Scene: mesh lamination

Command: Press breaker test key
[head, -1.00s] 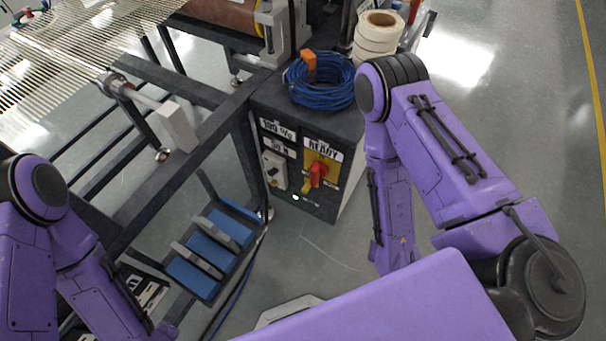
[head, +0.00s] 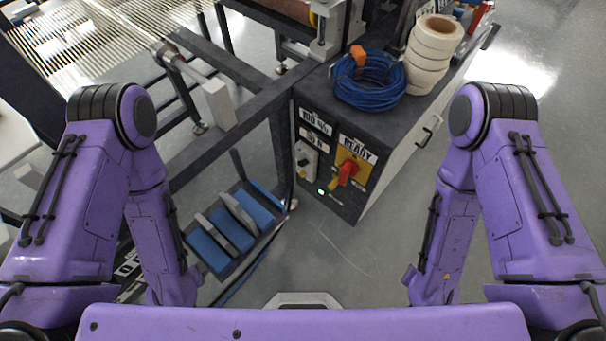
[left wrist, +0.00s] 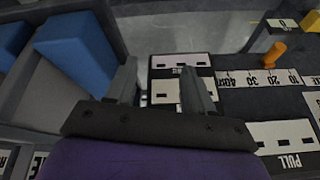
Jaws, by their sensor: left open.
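The cabinet front in the head view carries a small pale breaker-like switch unit (head: 306,163) at left. A red rotary handle (head: 349,170) on a yellow plate sits to its right, under a READY label. A green light (head: 321,191) glows below. I cannot make out a test key. My left gripper (left wrist: 160,82) shows in the left wrist view, open and empty, above a dark board with white slotted plates (left wrist: 180,60). It is away from the cabinet panel. Both forearms hang down in the head view. Their grippers are hidden there, and the right gripper is not seen.
A blue cable coil (head: 370,85) and white tape rolls (head: 433,52) lie on the cabinet top. A dark frame with mesh (head: 90,35) stands at left. A rack of blue blocks (head: 233,229) is low beside it. Floor is clear before the cabinet.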

